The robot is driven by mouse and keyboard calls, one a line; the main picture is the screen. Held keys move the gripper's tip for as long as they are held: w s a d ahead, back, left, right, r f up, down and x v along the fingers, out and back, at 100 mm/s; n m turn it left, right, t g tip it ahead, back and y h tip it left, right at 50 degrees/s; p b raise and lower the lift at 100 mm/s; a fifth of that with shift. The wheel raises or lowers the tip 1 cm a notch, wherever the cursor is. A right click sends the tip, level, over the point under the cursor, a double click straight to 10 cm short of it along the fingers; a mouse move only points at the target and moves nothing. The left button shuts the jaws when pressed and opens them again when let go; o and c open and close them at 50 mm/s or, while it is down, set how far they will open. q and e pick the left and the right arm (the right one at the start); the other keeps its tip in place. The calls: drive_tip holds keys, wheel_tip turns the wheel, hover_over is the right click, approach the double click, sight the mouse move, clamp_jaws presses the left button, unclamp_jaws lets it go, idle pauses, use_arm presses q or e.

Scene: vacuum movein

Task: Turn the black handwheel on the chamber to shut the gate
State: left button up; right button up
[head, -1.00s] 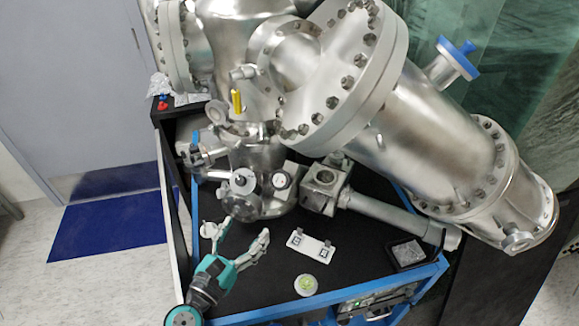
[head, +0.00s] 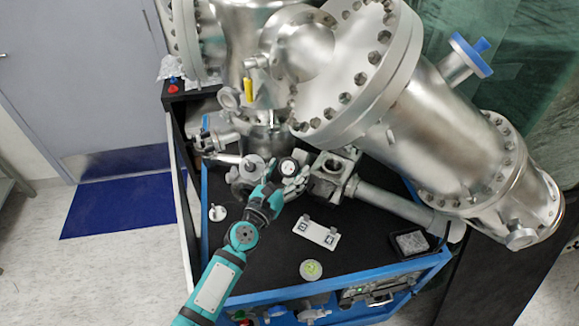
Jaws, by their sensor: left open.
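The steel chamber (head: 335,75) fills the upper middle of the head view. A small dark round fitting with a pale centre (head: 288,166) sits low on its front; it may be the black handwheel, but I cannot tell surely. A silver round flange (head: 251,167) is just left of it. My left gripper (head: 287,172) is open, its fingers spread around or just in front of the dark fitting. I cannot tell whether they touch it. The gripper hides part of the chamber's lower front. My right gripper is not in view.
The black bench top has a blue frame. On it lie a white plate with dark square marks (head: 317,233), a round disc with a green centre (head: 311,270), a small pale round part (head: 217,213) and a black tray (head: 411,243). A steel pipe (head: 395,209) runs right.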

use_arm(q)
drive_tip(key=shift+w+d, duration=0.35)
drive_tip(key=shift+w, duration=0.25)
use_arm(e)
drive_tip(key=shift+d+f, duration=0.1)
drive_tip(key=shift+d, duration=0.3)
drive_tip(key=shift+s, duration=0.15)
